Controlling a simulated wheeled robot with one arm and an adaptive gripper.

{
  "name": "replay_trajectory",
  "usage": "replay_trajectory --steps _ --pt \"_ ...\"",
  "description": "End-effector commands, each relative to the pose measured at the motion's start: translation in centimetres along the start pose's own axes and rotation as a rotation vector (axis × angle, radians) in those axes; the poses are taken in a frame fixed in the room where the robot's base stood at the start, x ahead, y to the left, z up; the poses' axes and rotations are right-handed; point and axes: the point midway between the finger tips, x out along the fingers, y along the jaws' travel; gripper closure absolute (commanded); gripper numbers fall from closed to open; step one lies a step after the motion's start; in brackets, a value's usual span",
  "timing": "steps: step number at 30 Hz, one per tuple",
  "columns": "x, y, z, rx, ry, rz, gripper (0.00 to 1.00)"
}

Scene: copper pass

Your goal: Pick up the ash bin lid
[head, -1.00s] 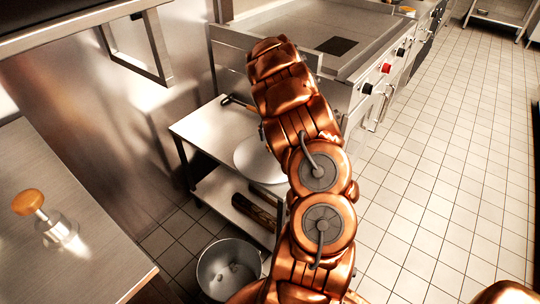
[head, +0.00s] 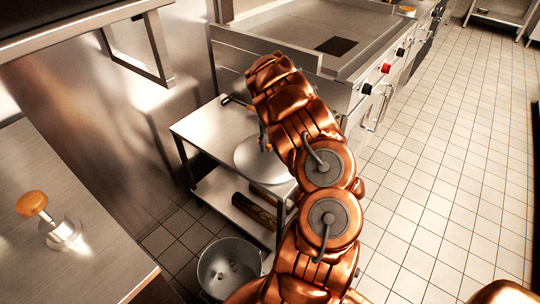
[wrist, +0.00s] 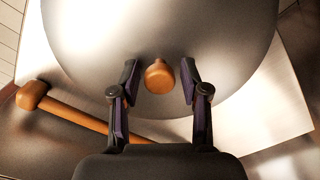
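The ash bin lid (head: 255,163) is a round grey metal disc lying on the top shelf of a small steel stand. In the wrist view the lid (wrist: 110,50) fills the upper part, with an orange-brown wooden knob (wrist: 159,77). My gripper (wrist: 160,80) is open, with one finger on each side of the knob and visible gaps to both. In the head view my gripper (head: 264,140) is over the lid and partly hidden by my arm, which also covers the lid's right side.
The steel stand (head: 195,127) holds logs (head: 255,210) below. A metal bin (head: 228,262) stands on the floor. A steel griddle (head: 330,45) is behind. A wooden-knobbed tool (head: 58,230) stands on the left counter.

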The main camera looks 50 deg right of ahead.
Motion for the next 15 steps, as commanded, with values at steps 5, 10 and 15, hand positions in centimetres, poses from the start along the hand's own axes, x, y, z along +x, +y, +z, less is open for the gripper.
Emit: replay_trajectory --steps 5,10,15 --pt "0.0 -0.01 0.0 0.0 0.0 0.0 0.76" --pt "0.0 -0.02 0.02 0.0 -0.001 0.0 0.94" --pt "0.0 -0.02 0.02 0.0 -0.001 0.0 1.0"
